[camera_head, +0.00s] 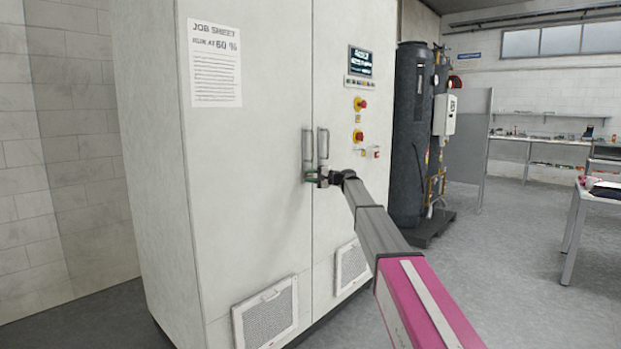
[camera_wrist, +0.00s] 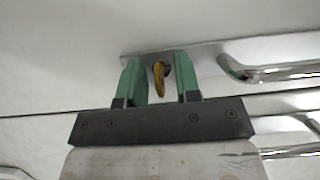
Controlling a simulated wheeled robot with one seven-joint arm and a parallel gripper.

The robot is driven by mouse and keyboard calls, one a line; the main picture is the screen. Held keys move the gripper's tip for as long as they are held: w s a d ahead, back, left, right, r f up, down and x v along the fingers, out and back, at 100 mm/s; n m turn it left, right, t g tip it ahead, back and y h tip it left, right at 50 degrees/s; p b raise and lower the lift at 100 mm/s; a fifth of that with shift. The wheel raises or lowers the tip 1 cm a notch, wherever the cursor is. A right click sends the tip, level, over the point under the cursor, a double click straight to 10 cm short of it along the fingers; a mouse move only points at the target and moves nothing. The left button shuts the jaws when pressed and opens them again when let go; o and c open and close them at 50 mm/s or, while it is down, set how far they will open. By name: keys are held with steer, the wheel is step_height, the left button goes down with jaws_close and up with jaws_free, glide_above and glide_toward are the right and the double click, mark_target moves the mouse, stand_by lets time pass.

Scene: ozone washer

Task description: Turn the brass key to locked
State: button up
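The brass key (camera_wrist: 159,78) sits in a lock on a metal plate (camera_wrist: 205,56) on the cabinet door, seen in the wrist view. My gripper (camera_wrist: 160,82) is open, with one green finger on each side of the key and a gap between each finger and the key. In the head view my gripper (camera_head: 316,176) is at the cabinet front, just below the door handles (camera_head: 322,143). The key is too small or hidden to make out there. The wrist view shows the key's bow hanging down in the picture, slightly tilted.
The pale cabinet (camera_head: 250,170) carries a job sheet (camera_head: 215,62), a small display (camera_head: 360,61) and red-and-yellow buttons (camera_head: 359,103). A metal handle bar (camera_wrist: 270,72) lies close right of my fingers. A dark tank (camera_head: 408,135) stands right of the cabinet; floor on the right is open.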

steer(key=shift+c, duration=0.3)
jaws_close()
steer(key=n+h, duration=0.2)
steer(key=n, duration=0.2)
steer(key=n+h, duration=0.1)
steer(key=n, duration=0.2)
steer(key=shift+n+t+h, duration=0.3)
steer(key=n+t+h, duration=0.1)
steer(key=n, duration=0.2)
steer(key=shift+h, duration=0.4)
steer(key=shift+n+t+h, duration=0.7)
steer(key=shift+n+t, duration=0.1)
steer(key=shift+n, duration=0.7)
